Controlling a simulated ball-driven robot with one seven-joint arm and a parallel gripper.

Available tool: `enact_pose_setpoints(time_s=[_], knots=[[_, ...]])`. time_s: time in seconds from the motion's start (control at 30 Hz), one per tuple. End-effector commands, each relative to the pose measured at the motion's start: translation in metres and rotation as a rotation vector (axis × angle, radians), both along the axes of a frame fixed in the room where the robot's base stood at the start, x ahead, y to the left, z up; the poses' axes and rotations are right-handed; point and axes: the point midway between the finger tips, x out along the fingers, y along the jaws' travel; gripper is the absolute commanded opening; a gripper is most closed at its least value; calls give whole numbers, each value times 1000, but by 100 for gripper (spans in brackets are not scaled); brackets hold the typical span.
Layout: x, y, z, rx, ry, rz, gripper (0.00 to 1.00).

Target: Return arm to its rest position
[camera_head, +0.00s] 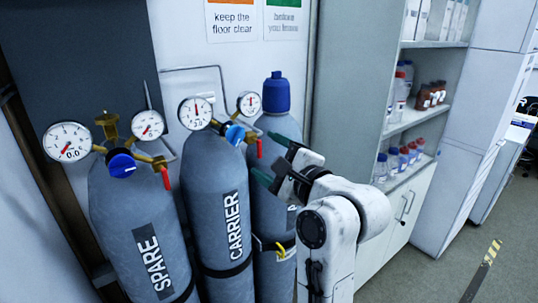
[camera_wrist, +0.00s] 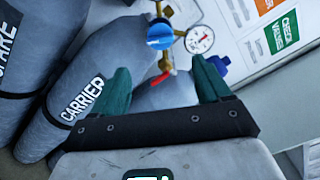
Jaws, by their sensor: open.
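My gripper (camera_head: 275,161) is in front of the third grey cylinder, right of the CARRIER cylinder's valve, with my white arm coming up from the lower right. In the wrist view my gripper's two green fingers (camera_wrist: 163,88) are spread wide with nothing between them. Behind them are the CARRIER cylinder (camera_wrist: 98,78), its blue valve knob (camera_wrist: 160,37), red lever and pressure gauge (camera_wrist: 200,39). I cannot tell from the pictures how far the fingertips are from the cylinders.
The SPARE cylinder (camera_head: 137,232) stands at the left and the CARRIER cylinder (camera_head: 220,215) beside it. The third cylinder has a blue cap (camera_head: 276,94). An open cabinet (camera_head: 410,118) with bottles stands at the right. Clear floor (camera_head: 455,255) lies at the lower right.

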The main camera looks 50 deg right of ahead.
Motion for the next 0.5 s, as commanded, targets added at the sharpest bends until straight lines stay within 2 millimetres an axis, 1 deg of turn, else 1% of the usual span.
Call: enact_pose_setpoints(time_s=[0.4, 0.47, 0.5], knots=[[0, 0, 0, -2, 2, 0, 77], [1, 1, -4, -15, 16, 3, 77], [2, 2, -10, -39, 39, 9, 77]])
